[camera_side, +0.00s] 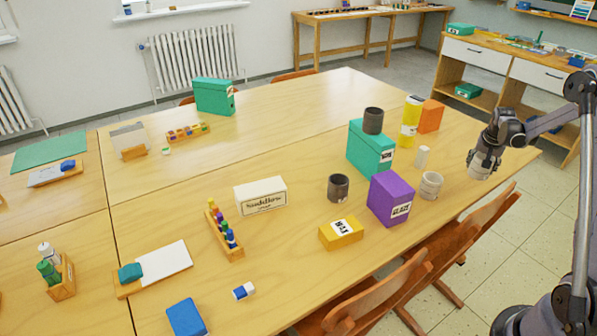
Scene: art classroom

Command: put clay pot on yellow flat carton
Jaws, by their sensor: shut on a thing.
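My gripper (487,150) is at the right, above the right edge of the table, pointing down. It is shut on a pale clay pot (480,170), held upright or nearly so; the fingers hide its upper part. The yellow flat carton (341,233) with a white label lies near the table's front edge, to the left of and well apart from my gripper. Its top is bare. A similar pale ribbed pot (431,185) stands on the table between them.
A purple box (390,198) stands between the carton and my gripper. A dark pot (338,187) stands behind the carton. A green box (370,148) carries another dark pot (373,120). A yellow cylinder (410,122) and orange box (430,116) stand behind. Chairs (385,290) line the front edge.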

